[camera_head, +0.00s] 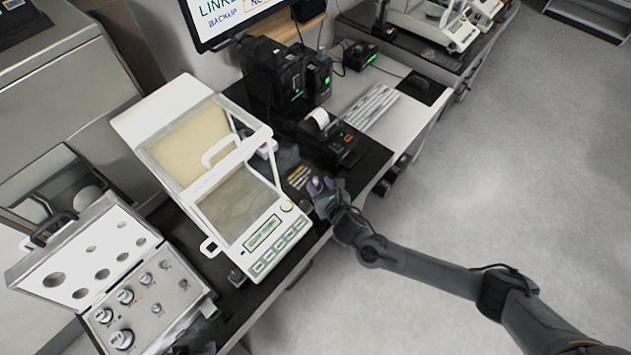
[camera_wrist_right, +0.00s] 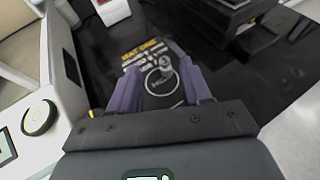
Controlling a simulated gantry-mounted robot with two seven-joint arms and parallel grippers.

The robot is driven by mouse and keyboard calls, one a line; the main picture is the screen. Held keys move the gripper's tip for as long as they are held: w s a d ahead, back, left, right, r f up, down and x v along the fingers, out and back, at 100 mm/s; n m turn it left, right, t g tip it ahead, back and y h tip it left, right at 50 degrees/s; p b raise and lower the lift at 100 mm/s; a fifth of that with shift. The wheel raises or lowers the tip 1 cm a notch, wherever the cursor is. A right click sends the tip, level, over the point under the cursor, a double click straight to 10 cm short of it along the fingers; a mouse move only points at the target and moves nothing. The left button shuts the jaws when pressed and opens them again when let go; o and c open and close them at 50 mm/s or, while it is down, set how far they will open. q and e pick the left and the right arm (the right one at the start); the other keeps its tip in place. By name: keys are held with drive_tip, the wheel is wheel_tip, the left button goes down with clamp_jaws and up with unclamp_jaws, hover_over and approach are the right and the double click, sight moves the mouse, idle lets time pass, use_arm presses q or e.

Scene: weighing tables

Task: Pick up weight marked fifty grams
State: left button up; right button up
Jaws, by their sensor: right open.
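My right gripper (camera_head: 316,190) is over the dark table edge, just right of the balance. In the right wrist view its two purple fingers (camera_wrist_right: 160,88) are open and apart. A small metal weight with a knob (camera_wrist_right: 166,66) stands on the black surface between and just beyond the fingertips, inside a pale printed ring. I cannot read its marking. In the head view the gripper largely hides it. An open weight case (camera_head: 180,295) at lower left holds several knobbed metal weights, with markings too small to read. My left gripper is not in view.
The white balance (camera_head: 278,240) with a glass draft shield stands close on the left of my right gripper. A black printer (camera_head: 330,140), a keyboard (camera_head: 370,107) and a monitor (camera_head: 240,14) lie beyond. The floor on the right is clear.

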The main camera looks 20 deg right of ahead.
sight(317, 180)
drive_tip(key=x, duration=0.3)
drive_tip(key=f+b+x, duration=0.1)
drive_tip(key=shift+w+d+f, duration=0.1)
drive_tip(key=shift+w+d, duration=0.05)
drive_tip(key=shift+d, duration=0.1)
drive_tip(key=shift+w+f, duration=0.2)
drive_tip(key=shift+w, duration=0.4)
clamp_jaws()
